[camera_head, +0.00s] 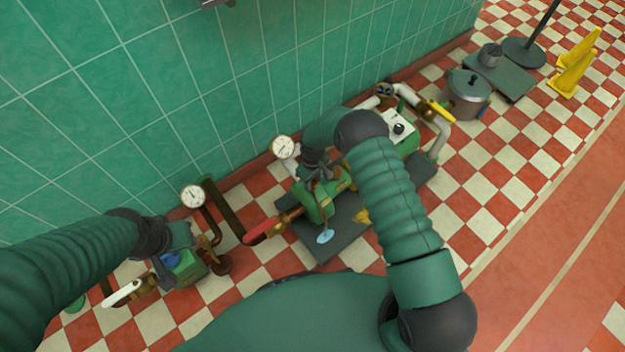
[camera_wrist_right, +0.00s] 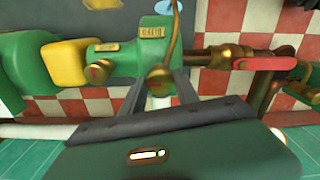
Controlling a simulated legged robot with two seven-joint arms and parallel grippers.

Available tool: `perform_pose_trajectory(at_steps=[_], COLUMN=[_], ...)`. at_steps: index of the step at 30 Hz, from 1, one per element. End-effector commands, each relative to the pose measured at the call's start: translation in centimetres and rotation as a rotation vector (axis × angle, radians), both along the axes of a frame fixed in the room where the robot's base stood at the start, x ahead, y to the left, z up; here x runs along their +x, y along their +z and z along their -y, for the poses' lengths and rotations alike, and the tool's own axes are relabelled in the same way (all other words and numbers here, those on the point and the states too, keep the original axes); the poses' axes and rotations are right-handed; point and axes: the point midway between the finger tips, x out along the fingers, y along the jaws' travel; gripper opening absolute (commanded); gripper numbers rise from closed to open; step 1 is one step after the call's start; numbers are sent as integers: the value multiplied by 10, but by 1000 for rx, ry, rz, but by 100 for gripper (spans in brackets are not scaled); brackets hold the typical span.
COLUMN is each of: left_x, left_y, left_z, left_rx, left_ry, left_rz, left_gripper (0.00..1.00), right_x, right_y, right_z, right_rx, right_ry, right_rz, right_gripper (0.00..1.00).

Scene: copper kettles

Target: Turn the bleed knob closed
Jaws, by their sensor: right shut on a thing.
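In the right wrist view, a small round brass knob (camera_wrist_right: 160,77) sits on the side of a green pump body (camera_wrist_right: 135,57). My right gripper (camera_wrist_right: 161,82) has a finger on each side of this knob and is shut on it. A second brass knob (camera_wrist_right: 101,71) is further left on the same body. In the head view, my right gripper (camera_head: 318,178) reaches down over the green body (camera_head: 318,203), and the held knob is hidden there. My left gripper (camera_head: 168,268) is low beside another green unit with a blue knob (camera_head: 172,259); its jaw opening is unclear.
A red lever handle (camera_head: 261,231) sticks out left of the pump. Gauges (camera_head: 284,147) (camera_head: 193,196) stand near the tiled wall. A grey plate (camera_head: 300,239) lies under the pump. A pot (camera_head: 466,93) and yellow floor sign (camera_head: 577,65) are far right.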

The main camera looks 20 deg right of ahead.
Motion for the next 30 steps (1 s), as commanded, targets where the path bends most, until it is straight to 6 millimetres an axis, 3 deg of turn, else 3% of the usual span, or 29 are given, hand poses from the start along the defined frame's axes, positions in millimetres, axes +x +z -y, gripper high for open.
perform_pose_trajectory(at_steps=[30], left_x=[0], left_y=[9], left_z=[0], left_rx=[0], left_ry=[0], left_rz=[0], left_gripper=[36], right_x=[1], right_y=[1], right_z=[0], right_rx=[-1], right_ry=[-890], right_rz=[4], right_gripper=[0])
